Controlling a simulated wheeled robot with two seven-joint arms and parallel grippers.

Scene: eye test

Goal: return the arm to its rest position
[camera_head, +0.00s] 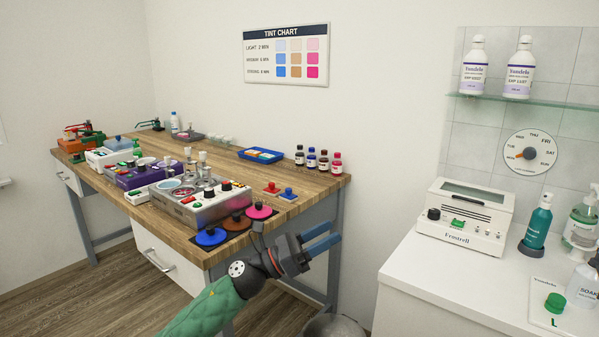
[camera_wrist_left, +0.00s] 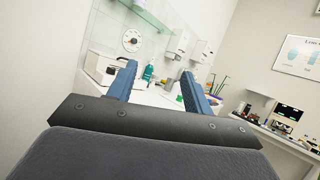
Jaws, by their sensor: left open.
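My left arm comes in from the bottom of the head view in a green sleeve. My left gripper (camera_head: 328,240) has blue fingers and is open and empty. It is in the air in front of the right end of the wooden table (camera_head: 304,196), pointing right toward the gap before the white counter. In the left wrist view the two blue fingers (camera_wrist_left: 160,88) stand well apart with nothing between them. My right gripper is in neither view.
A white device (camera_head: 466,213) and several bottles stand on the white counter (camera_head: 425,281). A bin (camera_head: 334,327) is on the floor below the gripper.

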